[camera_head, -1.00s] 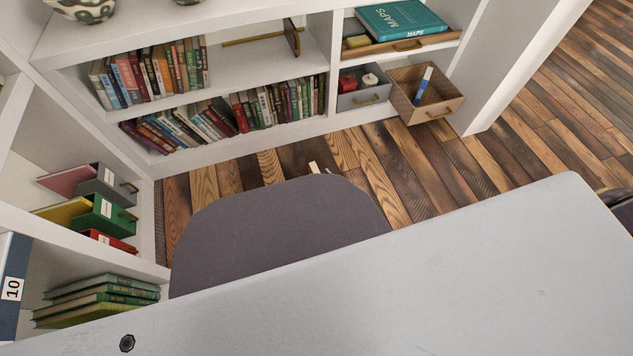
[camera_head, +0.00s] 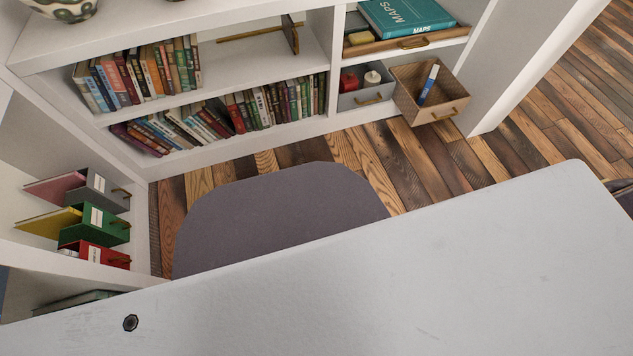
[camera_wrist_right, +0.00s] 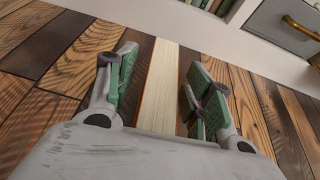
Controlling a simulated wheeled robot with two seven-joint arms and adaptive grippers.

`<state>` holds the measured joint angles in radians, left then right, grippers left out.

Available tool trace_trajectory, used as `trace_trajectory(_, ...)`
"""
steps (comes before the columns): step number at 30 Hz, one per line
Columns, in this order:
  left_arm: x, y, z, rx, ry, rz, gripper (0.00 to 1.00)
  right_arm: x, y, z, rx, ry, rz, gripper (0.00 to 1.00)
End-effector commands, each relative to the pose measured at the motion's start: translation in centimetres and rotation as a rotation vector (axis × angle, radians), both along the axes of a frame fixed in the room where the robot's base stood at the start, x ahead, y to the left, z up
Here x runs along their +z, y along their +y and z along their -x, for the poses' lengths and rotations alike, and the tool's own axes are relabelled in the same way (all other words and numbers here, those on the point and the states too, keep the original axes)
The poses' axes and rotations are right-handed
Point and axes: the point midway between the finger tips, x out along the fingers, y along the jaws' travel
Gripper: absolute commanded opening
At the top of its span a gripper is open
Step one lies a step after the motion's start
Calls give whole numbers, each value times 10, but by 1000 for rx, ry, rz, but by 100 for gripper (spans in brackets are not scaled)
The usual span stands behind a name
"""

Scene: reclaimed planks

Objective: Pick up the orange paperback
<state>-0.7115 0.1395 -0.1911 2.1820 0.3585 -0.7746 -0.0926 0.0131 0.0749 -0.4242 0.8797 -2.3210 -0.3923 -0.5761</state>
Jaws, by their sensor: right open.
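In the right wrist view, the orange paperback (camera_wrist_right: 158,85) shows as a pale page block with thin orange cover edges, over the plank floor. My right gripper (camera_wrist_right: 155,90) is open, with its green-padded fingers on either side of the book. The near end of the book is hidden behind the gripper's body. In the head view neither gripper shows, and the paperback cannot be made out.
A white bookcase (camera_head: 235,158) with rows of books (camera_head: 140,72) stands behind the plank floor (camera_head: 400,165). An open wooden drawer box (camera_head: 430,105) juts out at its right. Colored file boxes (camera_head: 95,222) stand at left. Grey and white surfaces hide the near floor.

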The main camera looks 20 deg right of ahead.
Motion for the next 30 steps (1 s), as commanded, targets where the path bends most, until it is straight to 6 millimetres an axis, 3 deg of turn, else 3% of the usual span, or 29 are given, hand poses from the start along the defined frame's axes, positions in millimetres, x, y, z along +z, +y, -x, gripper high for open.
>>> trace_trajectory(17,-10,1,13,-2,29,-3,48,-1,2,1,0,0,0,52)
trace_trajectory(30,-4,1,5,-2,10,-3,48,-1,1,1,0,0,0,0)
